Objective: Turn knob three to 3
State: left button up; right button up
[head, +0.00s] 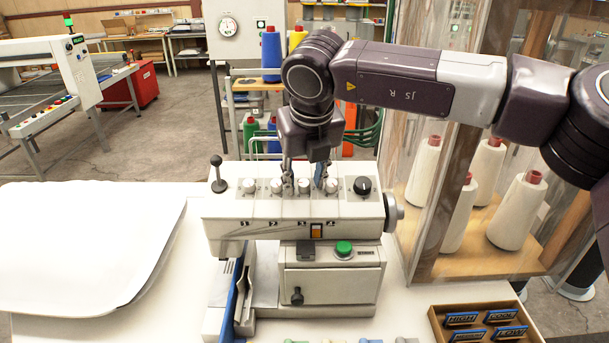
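The white sewing machine (230,213) stands on the table with a row of pale round knobs on top, numbered along its front. Knob three (304,187) is third from the left. My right gripper (304,178) points down over the row from behind. Its two fingers are spread, one on each side of knob three, and a gap seems to show on both sides; contact cannot be made out. The left finger partly covers knob two (277,186); knob four (331,185) is beside the right finger. Knob three's setting is too small to read. My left gripper is out of view.
White fabric (85,245) covers the table's left. A black knob (362,186) and a lever (217,175) flank the row. A green button (343,248) is below. A transparent cabinet with thread cones (422,175) stands right, and a wooden tray (437,323) of labels lies front right.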

jog(key=shift+s, duration=0.1)
jog(key=shift+c, duration=0.4)
grip_shut()
jog(key=shift+n, duration=0.3)
